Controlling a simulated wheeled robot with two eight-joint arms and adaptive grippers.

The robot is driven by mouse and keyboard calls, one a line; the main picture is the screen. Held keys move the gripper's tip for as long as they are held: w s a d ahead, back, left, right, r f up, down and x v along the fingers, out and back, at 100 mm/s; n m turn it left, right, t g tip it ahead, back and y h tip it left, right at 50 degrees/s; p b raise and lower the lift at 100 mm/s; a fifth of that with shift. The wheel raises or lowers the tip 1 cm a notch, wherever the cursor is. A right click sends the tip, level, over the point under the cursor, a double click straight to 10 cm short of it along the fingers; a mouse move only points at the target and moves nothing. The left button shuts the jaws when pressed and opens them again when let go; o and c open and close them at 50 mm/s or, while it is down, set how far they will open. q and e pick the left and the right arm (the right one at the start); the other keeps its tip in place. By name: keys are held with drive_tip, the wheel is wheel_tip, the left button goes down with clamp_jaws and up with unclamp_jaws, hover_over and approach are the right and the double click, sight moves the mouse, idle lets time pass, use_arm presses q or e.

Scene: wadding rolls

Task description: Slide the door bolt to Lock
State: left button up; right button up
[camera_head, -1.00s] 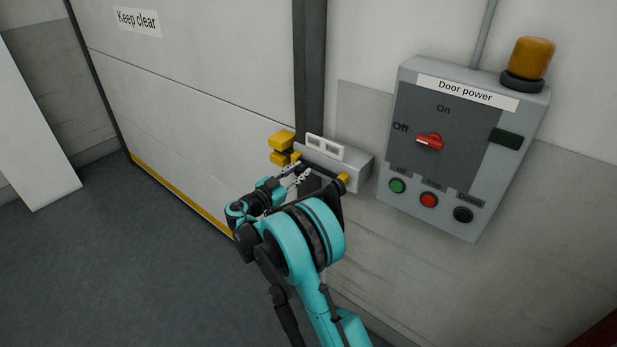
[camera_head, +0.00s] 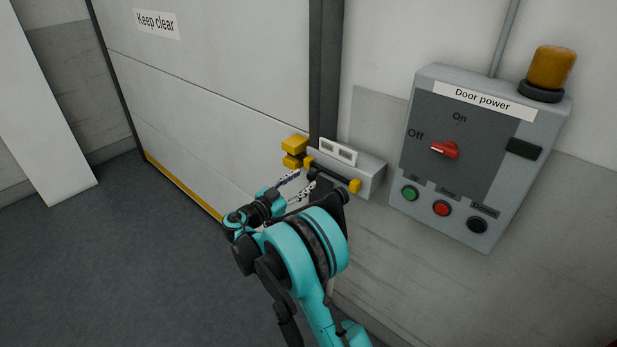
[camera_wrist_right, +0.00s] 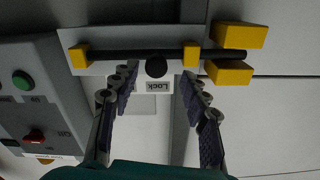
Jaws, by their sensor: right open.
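The door bolt is a dark rod (camera_head: 332,174) in yellow brackets on a grey mount (camera_head: 370,177) beside the door. In the right wrist view the rod (camera_wrist_right: 120,55) has a dark round knob (camera_wrist_right: 156,67), and a "Lock" label (camera_wrist_right: 152,87) sits by it, upside down. The rod's end reaches between two yellow keeper blocks (camera_wrist_right: 240,35) on the door side. My right gripper (camera_head: 305,179) is open, its fingers on either side of the knob in the wrist view (camera_wrist_right: 158,74). I cannot tell whether they touch it. My left gripper is not in view.
A grey door power box (camera_head: 460,150) with a red switch (camera_head: 445,149), buttons and an amber beacon (camera_head: 553,67) is on the wall right of the bolt. The large white door (camera_head: 220,80) is at left. The grey floor (camera_head: 130,260) at left is clear.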

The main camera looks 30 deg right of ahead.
drive_tip(key=v, duration=0.7)
drive_tip(key=shift+a, duration=0.35)
drive_tip(key=shift+s, duration=0.15)
drive_tip(key=s+d+r+n+g+y, duration=0.1)
drive_tip(key=s+d+n+y, duration=0.2)
drive_tip(key=s+n+y, duration=0.65)
drive_tip(key=s+a+f+n+y, duration=0.2)
drive_tip(key=s+a, duration=0.3)
drive_tip(key=s, duration=0.5)
drive_tip(key=s+a+f+n+t+y, duration=0.1)
drive_tip(key=s+a+n+y, duration=0.3)
drive_tip(key=s, duration=0.6)
drive_tip(key=shift+s+a+f+y, duration=0.3)
drive_tip(key=shift+a+f+y, duration=0.3)
drive_tip(key=shift+a, duration=0.15)
